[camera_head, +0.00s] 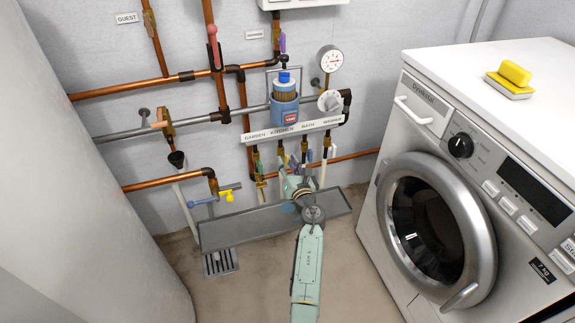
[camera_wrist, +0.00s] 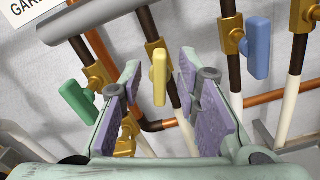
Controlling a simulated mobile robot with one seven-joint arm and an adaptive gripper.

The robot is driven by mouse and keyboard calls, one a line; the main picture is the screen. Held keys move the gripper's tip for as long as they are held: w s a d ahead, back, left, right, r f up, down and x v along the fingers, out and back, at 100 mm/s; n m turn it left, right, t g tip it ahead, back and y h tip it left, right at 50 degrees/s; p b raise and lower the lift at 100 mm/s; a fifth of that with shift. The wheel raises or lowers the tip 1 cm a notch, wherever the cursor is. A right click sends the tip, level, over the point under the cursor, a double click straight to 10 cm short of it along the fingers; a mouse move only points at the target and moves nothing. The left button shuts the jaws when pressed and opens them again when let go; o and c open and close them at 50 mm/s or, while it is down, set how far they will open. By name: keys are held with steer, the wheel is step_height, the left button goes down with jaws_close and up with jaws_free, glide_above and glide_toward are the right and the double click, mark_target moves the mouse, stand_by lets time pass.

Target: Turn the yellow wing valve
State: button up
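A yellow wing handle (camera_wrist: 160,78) on a brass valve shows in the wrist view, on a dark vertical pipe below a grey manifold (camera_wrist: 95,20). My gripper (camera_wrist: 160,97) is open, with its purple-padded fingers to the left and right of the handle in the picture. The handle appears just beyond the fingertips; I cannot tell whether it is between them in depth. In the head view my gripper (camera_head: 297,184) is below the label strip, and it largely hides the yellow handle there. Another yellow wing handle (camera_head: 229,197) is on a tap at the lower left.
A green handle (camera_wrist: 77,101) is close on the left finger's side, and a blue handle (camera_wrist: 257,58) is on the right. A copper pipe (camera_wrist: 160,125) crosses behind. A grey trough (camera_head: 225,232) lies below my gripper. A washing machine (camera_head: 365,235) stands at right.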

steer(key=shift+c, duration=0.6)
jaws_close()
steer(key=shift+r+m+p, duration=0.1)
steer(key=shift+m+p, duration=0.2)
steer(key=shift+p, duration=0.05)
steer(key=shift+r+m+p, duration=0.1)
steer(key=shift+m+p, duration=0.7)
steer(key=shift+m, duration=0.2)
steer(key=m+p, duration=0.2)
steer(key=m, duration=0.1)
steer(key=shift+d+m, duration=0.15)
steer(key=shift+m, duration=0.15)
steer(key=shift+f+m+p, duration=0.2)
steer(key=shift+m+p, duration=0.85)
steer(key=shift+m, duration=0.85)
steer(key=shift+f+m+p, duration=0.15)
steer(key=shift+m+p, duration=0.85)
steer(key=shift+m, duration=0.9)
